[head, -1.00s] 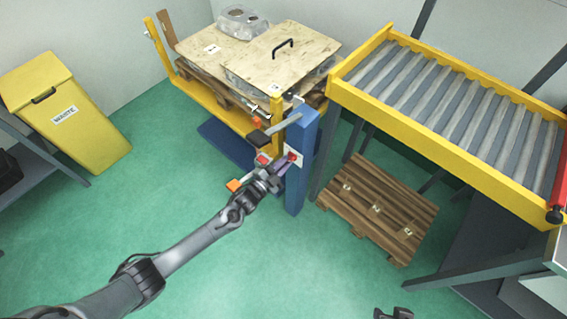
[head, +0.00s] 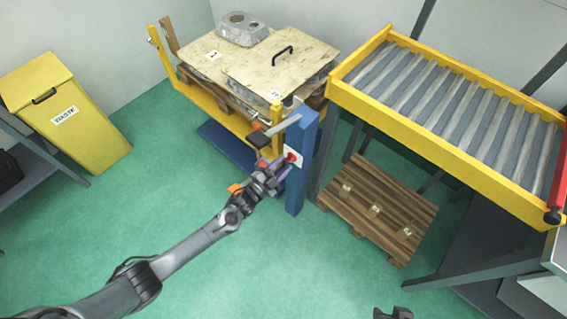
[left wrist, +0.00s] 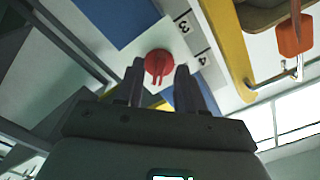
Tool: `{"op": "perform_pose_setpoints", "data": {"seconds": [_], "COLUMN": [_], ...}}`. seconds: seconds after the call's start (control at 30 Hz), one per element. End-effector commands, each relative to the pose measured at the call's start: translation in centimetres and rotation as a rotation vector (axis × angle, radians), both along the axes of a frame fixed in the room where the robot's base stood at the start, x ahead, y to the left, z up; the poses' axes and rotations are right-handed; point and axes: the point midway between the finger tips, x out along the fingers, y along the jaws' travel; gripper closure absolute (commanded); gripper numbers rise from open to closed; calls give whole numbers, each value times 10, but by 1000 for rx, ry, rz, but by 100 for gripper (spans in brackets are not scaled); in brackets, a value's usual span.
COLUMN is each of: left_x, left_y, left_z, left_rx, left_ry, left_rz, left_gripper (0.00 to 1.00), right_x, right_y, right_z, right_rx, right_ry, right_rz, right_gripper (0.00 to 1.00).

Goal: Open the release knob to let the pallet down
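The red release knob (head: 292,157) sits on a white plate on the blue column (head: 302,130). My left gripper (head: 280,171) is right in front of it. In the left wrist view the red knob (left wrist: 158,63) shows between the two spread fingertips (left wrist: 160,72), with gaps on both sides; its pointer is toward me, and the plate carries the marks 3 and 4. The wooden pallet (head: 205,85) rests on the yellow lift frame (head: 228,117), under plywood boards and a casting (head: 243,28). A dark tip at the bottom edge seems to be my right gripper (head: 394,313), mostly cut off.
A yellow roller conveyor (head: 430,120) stands right of the column, with another pallet (head: 378,208) on the floor below it. An orange-ended lever (head: 258,138) juts out near my left gripper. A yellow waste bin (head: 65,110) stands left. The green floor between is clear.

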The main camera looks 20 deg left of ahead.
Motion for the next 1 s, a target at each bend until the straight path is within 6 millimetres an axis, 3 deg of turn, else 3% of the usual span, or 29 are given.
{"op": "perform_pose_setpoints", "data": {"seconds": [0.5, 0.7, 1.0], "left_x": [-78, -90, -91], "left_y": [27, 31, 32], "left_z": [1, 1, 1], "left_rx": [1, 1, 0], "left_ry": [1, 0, -2], "left_rz": [0, 0, 0], "left_gripper": [62, 62, 62], "right_x": [0, 0, 0], "right_y": [-2, -1, 1], "right_z": [30, 33, 33], "right_rx": [-7, -4, 3], "right_ry": [0, -1, -1], "right_rz": [5, 3, -1], "right_gripper": [57, 57, 57]}}
